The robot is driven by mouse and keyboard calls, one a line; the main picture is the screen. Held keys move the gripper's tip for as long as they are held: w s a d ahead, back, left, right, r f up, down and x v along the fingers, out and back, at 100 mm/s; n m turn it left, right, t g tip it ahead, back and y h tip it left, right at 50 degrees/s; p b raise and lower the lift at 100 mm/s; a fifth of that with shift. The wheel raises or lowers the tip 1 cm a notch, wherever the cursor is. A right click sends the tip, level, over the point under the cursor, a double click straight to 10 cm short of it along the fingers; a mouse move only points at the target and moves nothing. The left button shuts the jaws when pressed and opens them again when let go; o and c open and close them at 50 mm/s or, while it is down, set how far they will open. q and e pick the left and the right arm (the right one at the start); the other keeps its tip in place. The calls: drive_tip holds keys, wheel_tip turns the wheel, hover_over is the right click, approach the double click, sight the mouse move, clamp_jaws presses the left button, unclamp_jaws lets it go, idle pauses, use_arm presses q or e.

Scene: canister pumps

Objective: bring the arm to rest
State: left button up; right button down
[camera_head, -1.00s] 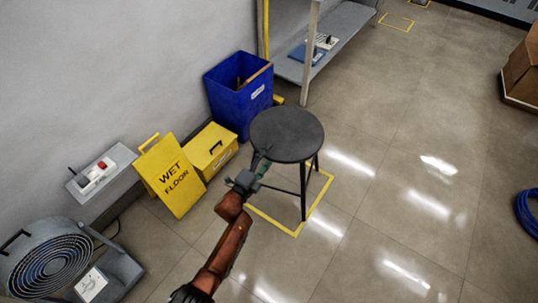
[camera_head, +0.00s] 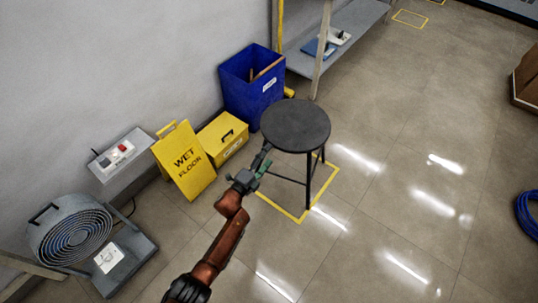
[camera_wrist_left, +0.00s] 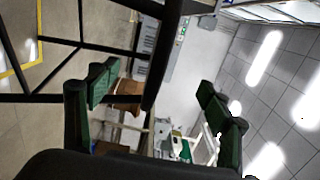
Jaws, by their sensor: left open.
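My left gripper (camera_head: 260,162) is in the head view, at the end of my red-brown arm, just left of and in front of the black round stool (camera_head: 296,125). In the left wrist view its two green fingers (camera_wrist_left: 158,98) stand well apart with nothing held between them. The stool's dark seat edge and legs (camera_wrist_left: 80,42) show close by at the upper left of that view. Whether the fingers touch the stool I cannot tell. My right gripper is not in view.
A yellow floor outline (camera_head: 299,216) surrounds the stool's feet. A blue bin (camera_head: 247,95), a yellow box (camera_head: 223,140) and a wet-floor sign (camera_head: 184,165) stand along the wall. A fan (camera_head: 72,238) is lower left. A blue coil (camera_head: 527,215) lies far right. The floor between is clear.

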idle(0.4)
